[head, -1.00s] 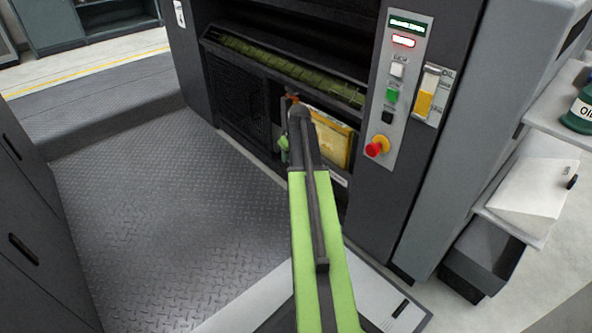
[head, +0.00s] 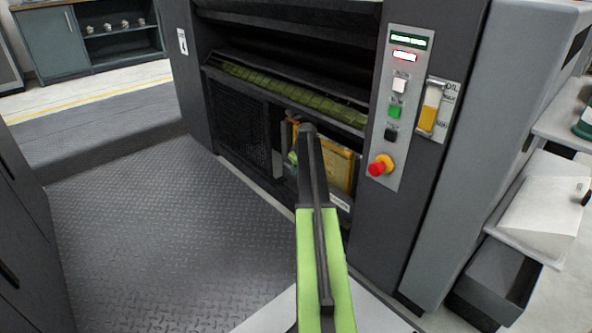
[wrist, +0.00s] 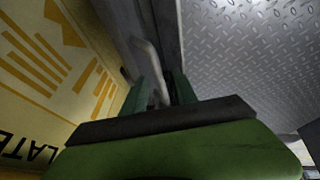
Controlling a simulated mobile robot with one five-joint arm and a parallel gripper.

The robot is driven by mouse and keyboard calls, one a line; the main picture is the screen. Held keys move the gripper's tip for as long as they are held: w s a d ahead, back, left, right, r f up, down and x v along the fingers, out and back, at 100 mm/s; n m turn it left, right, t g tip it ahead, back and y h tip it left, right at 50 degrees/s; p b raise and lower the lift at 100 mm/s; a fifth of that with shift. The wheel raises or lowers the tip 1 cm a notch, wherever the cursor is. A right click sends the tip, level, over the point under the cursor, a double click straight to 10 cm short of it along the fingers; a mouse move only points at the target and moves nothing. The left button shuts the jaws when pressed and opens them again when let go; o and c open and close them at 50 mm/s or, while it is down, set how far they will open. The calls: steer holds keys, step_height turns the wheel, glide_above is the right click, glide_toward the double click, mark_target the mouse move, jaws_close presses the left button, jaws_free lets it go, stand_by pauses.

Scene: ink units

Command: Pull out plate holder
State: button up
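The plate holder (head: 340,166) is a yellow panel in the lower bay of the dark machine. In the wrist view its yellow face (wrist: 50,75) fills the left side, with orange stripes and upside-down dark lettering partly readable as "LATE". A pale metal handle (wrist: 147,58) stands out beside that face. My gripper (wrist: 164,88) has its green fingers on either side of the handle, with a narrow gap visible at the right finger. In the head view my green and dark arm covers part of the holder, and my gripper (head: 291,158) is mostly hidden.
A control panel (head: 402,110) with a red stop knob (head: 377,168) is on the machine's right post. An oil gauge (head: 433,108) is beside it. Shelves with a white container (head: 545,215) stand at right. The patterned metal floor (head: 150,240) at left is clear.

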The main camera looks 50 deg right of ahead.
steer(key=shift+w+d+f+b, duration=0.25)
steer(key=shift+w+f+b, duration=0.3)
steer(key=shift+f+b, duration=0.05)
jaws_close()
stand_by(1.0)
